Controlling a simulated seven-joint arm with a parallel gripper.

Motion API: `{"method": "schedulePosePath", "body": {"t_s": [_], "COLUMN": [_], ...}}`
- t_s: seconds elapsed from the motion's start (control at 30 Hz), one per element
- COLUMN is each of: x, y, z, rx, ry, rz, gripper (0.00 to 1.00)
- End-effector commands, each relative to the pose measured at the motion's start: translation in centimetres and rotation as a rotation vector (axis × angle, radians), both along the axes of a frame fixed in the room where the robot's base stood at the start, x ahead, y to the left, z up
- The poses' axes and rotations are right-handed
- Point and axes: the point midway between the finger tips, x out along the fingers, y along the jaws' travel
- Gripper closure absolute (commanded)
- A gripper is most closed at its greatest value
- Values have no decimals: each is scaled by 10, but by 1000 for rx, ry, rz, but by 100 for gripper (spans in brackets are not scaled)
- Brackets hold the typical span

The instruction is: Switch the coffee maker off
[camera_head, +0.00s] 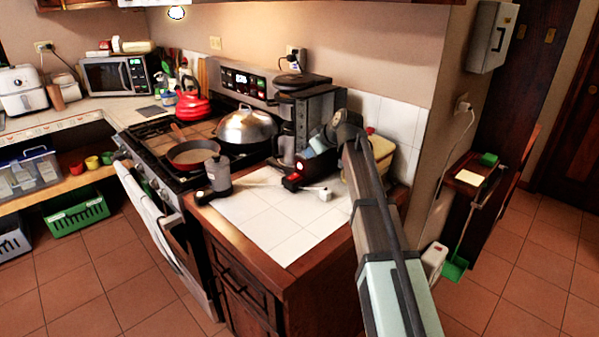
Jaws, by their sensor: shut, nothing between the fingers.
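The coffee maker (287,107) is black and grey. It stands upright on the white tiled counter (262,208), right of the stove and against the wall. A small red light (299,166) glows low on its front. My arm reaches in from the lower right, and its wrist bends left in front of the coffee maker. My gripper (311,152) is shut and empty, close to the coffee maker's lower front. The wrist hides part of the machine's right side. I cannot tell whether the fingertips touch it.
A black-and-red item (291,182) and a grey-and-black canister (218,174) stand on the counter front. A yellowish item (382,150) is behind my arm. The stove at left holds a domed pan (247,127), a frying pan (193,152) and a red kettle (192,105).

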Motion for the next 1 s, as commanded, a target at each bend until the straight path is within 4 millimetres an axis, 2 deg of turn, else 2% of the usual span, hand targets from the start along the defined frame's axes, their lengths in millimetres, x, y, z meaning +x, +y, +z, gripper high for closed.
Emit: {"method": "schedulePosePath", "body": {"t_s": [0.23, 0.37, 0.87, 1.0], "x": [3, 11, 59, 58], "y": [2, 8, 45, 42], "z": [-3, -13, -73, -92], "rx": [0, 0, 0, 0], "ry": [-1, 1, 0, -1], "rz": [1, 1, 1, -1], "gripper": [100, 100, 100, 100]}}
